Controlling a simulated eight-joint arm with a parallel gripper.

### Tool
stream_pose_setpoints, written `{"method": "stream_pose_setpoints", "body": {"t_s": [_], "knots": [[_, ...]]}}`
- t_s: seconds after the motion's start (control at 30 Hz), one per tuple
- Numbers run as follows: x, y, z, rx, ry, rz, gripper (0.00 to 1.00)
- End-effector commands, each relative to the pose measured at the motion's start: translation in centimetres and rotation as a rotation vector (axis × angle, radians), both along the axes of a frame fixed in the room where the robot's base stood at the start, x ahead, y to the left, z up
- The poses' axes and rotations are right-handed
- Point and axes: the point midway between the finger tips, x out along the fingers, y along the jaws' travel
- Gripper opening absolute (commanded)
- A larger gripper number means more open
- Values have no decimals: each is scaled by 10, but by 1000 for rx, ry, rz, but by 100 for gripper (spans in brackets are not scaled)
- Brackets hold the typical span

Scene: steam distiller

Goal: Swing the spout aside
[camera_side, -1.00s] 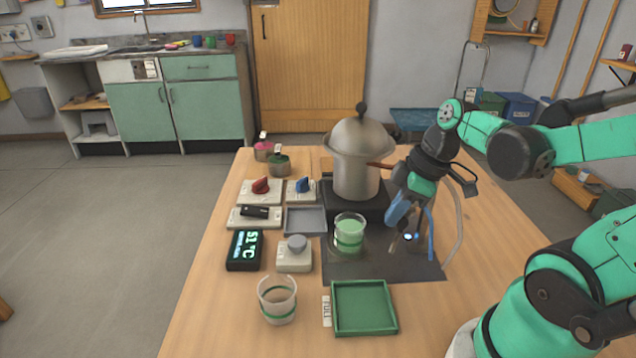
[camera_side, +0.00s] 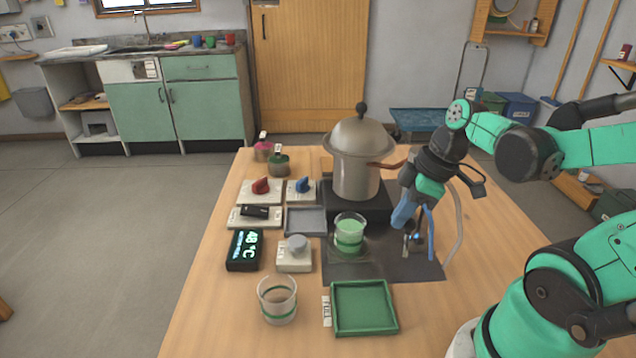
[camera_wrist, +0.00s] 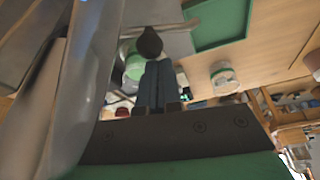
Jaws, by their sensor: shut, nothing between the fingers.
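The metal pot (camera_side: 357,165) stands upright on a black base with its domed lid on. A copper-coloured tube (camera_side: 388,166) leaves its right side and passes behind my arm. Below my wrist, small metal parts with a bluish glint (camera_side: 413,242) are too small to make out. My gripper (camera_side: 399,222) points down to the right of the beaker of green liquid (camera_side: 349,238). In the wrist view, its fingers (camera_wrist: 155,66) are together and empty, just below a dark round knob (camera_wrist: 149,43) on a grey rod (camera_wrist: 160,30). Whether they touch the knob, or the rod is the spout, I cannot tell.
A blue hose (camera_side: 431,236) and a grey hose (camera_side: 458,225) hang close beside my gripper. The green tray (camera_side: 364,284) and an empty beaker (camera_side: 278,300) are in front. Knobs, switches and a temperature display (camera_side: 244,249) stand on the left. The table's right side is mostly clear.

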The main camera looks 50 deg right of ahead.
Motion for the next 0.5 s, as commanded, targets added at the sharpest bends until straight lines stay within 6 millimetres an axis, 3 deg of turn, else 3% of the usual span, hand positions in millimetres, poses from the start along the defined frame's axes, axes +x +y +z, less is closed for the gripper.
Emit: {"method": "stream_pose_setpoints", "body": {"t_s": [0.27, 0.5], "knots": [[-7, -5, 22, 1, -1, -3, 0], [-17, -13, 57, 1, 1, -4, 0]]}}
